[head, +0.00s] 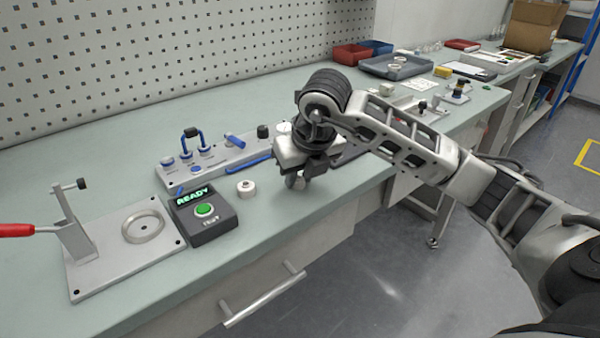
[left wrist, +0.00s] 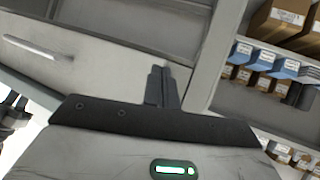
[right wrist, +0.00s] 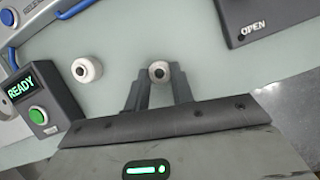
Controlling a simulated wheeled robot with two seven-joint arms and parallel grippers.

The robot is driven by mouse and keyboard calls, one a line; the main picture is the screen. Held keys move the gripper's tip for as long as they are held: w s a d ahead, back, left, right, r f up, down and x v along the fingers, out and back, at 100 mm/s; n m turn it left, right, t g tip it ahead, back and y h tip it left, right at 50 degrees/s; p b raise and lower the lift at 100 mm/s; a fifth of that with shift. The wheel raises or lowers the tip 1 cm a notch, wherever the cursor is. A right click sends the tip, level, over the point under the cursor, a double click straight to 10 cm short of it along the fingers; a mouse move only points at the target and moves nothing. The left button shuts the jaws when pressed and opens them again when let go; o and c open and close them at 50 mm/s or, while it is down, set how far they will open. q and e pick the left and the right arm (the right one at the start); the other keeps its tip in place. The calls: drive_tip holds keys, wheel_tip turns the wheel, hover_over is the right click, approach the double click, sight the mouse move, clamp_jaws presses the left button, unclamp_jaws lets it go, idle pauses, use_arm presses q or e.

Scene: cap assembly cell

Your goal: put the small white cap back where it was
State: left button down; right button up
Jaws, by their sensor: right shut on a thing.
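My right gripper (right wrist: 158,88) is shut on the small white cap (right wrist: 159,70), a ring with a dark centre between the fingertips. In the head view the right gripper (head: 303,172) is low over the bench near its front edge; the cap is partly hidden there, and its height above the bench is hard to tell. A second, larger-looking white cap (right wrist: 87,69) stands on the bench to its left; it also shows in the head view (head: 246,188). My left gripper (left wrist: 162,86) shows only in the left wrist view, fingers together and empty, with drawer fronts and shelves beyond.
A black box with a green READY display (head: 205,215) stands left of the free cap. Left of it is a plate fixture (head: 108,262) with a ring and red lever. A grey rail with blue handles (head: 225,160) lies behind. A dark plate marked OPEN (right wrist: 275,45) lies right.

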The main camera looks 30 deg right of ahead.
drive_tip(key=o, duration=0.7)
use_arm(q)
drive_tip(key=shift+r, duration=0.1)
use_arm(e)
drive_tip(key=shift+r+p, duration=0.15)
drive_tip(key=shift+p, duration=0.15)
use_arm(q)
drive_tip(key=shift+r+p, duration=0.15)
drive_tip(key=shift+p, duration=0.3)
use_arm(e)
drive_tip(key=v, duration=1.2)
